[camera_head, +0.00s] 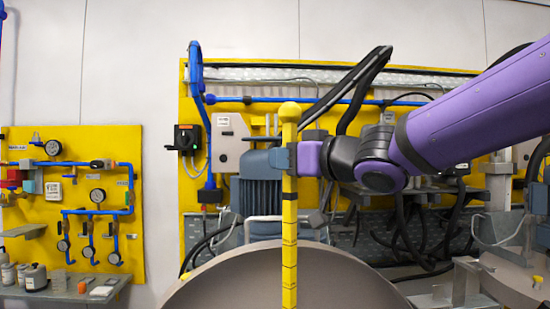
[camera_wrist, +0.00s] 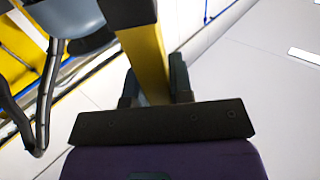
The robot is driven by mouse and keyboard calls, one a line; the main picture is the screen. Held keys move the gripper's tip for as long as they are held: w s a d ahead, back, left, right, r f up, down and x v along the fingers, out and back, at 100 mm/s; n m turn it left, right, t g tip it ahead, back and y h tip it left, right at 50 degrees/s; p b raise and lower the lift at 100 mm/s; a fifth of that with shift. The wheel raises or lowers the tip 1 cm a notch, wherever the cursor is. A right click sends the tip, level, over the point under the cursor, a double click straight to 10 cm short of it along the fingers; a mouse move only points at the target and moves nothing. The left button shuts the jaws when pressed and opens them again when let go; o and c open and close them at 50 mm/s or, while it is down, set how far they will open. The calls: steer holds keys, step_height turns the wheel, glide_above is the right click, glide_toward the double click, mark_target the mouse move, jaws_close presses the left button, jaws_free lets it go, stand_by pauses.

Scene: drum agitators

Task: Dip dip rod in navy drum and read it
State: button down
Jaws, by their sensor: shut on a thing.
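The dip rod (camera_head: 289,220) is a long yellow rod with dark marks and a round knob on top. It stands upright in the middle of the head view, and its lower end runs out of the bottom of the picture. My gripper (camera_head: 291,158) is shut on it below the knob. In the wrist view the rod (camera_wrist: 146,62) passes between the two dark fingers (camera_wrist: 155,88). A large grey-brown rounded drum shape (camera_head: 215,284) lies behind the rod at the bottom. No navy drum can be made out for certain.
A blue-grey motor (camera_head: 257,190) stands behind the rod against a yellow panel. A yellow gauge board (camera_head: 120,150) with blue pipes is at left, above a shelf (camera_head: 70,288) of small bottles. Dark hoses and metal brackets (camera_head: 455,285) crowd the right side.

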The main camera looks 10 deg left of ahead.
step_height(320, 180, down, 31)
steer(key=shift+r, duration=0.1)
steer(key=shift+f, duration=0.2)
stand_by(1.3)
steer(key=shift+s+d+f, duration=0.15)
steer(key=shift+f, duration=0.3)
stand_by(0.3)
steer(key=shift+f, duration=0.4)
steer(key=shift+r, duration=0.2)
steer(key=shift+w+f, duration=0.35)
steer(key=shift+f, duration=0.55)
stand_by(1.7)
